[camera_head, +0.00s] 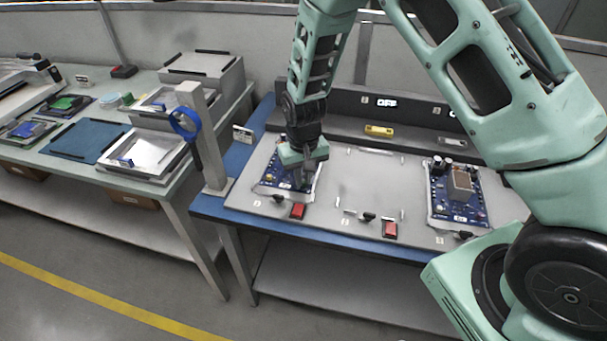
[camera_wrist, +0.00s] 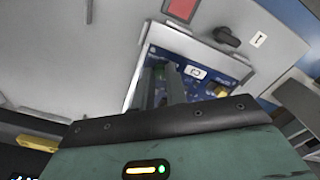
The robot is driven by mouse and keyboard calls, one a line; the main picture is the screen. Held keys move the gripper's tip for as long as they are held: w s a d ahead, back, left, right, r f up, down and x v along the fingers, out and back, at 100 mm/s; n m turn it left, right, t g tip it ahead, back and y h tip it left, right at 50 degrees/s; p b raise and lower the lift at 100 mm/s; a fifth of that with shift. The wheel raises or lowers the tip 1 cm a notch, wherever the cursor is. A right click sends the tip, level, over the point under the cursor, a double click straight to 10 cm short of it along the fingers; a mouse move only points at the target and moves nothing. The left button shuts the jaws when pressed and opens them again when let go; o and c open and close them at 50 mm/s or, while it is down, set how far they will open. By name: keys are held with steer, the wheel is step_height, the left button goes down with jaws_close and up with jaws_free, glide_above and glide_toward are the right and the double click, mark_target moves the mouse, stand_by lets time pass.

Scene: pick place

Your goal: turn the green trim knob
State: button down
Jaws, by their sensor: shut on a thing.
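My gripper (camera_head: 306,178) points down over the left blue circuit board (camera_head: 272,184) on the grey bench panel. In the wrist view my gripper (camera_wrist: 160,82) has its two narrow fingers close together at the left part of the blue board (camera_wrist: 222,66). The green trim knob (camera_wrist: 160,71) shows as a small green patch between the fingertips, and my gripper is shut on it. The fingers hide most of the knob, so its turn angle cannot be told. In the head view the gripper hides the knob.
A second board (camera_head: 455,208) with a large brown block lies at the right. Red buttons (camera_head: 297,211) and black knobs line the panel front. A grey post (camera_head: 212,150) with a blue ring (camera_head: 184,123) stands left of the panel. A side table with trays is farther left.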

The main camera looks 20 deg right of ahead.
steer(key=m+p, duration=0.1)
steer(key=m, duration=0.3)
steer(key=shift+r+m, duration=0.1)
steer(key=shift+m, duration=0.3)
steer(key=m+p, duration=0.1)
steer(key=m, duration=0.2)
steer(key=shift+m, duration=0.3)
steer(key=m+p, duration=0.2)
steer(key=m, duration=0.2)
steer(key=shift+m+p, duration=0.65)
steer(key=shift+m, duration=1.05)
steer(key=c, duration=1.4)
jaws_free()
step_height(320, 180, up, 17)
steer(key=shift+r+b, duration=0.15)
steer(key=shift+b, duration=0.3)
